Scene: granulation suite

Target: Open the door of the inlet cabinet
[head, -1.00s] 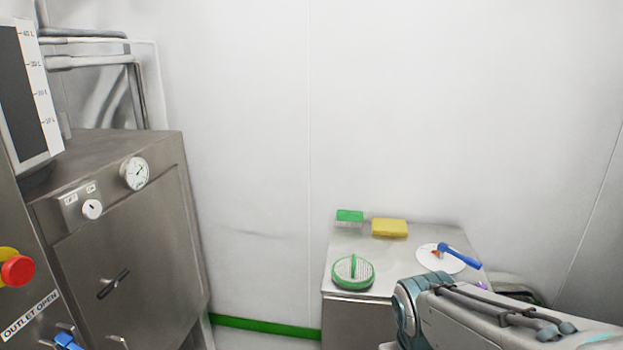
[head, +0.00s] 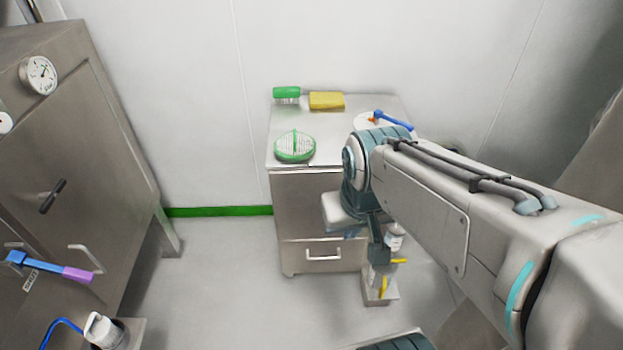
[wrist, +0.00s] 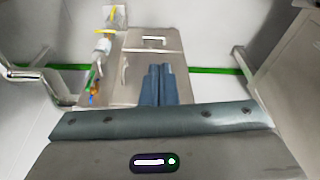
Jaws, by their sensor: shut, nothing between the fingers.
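The steel cabinet (head: 95,130) with a round gauge (head: 39,75) stands at the left in the head view; I take it as the inlet cabinet, though I read no such name on it. Its front door appears shut. The door carries a black latch handle (head: 53,195) and a pale pull handle (head: 86,258). My gripper (head: 379,257) hangs low in the middle right, well apart from this cabinet and in front of the small steel unit. In the wrist view its two blue-grey fingers (wrist: 158,70) lie together, with nothing held.
A blue and purple lever (head: 50,267) and a white fitting (head: 103,327) are at lower left. Floor (head: 225,275) between is clear.

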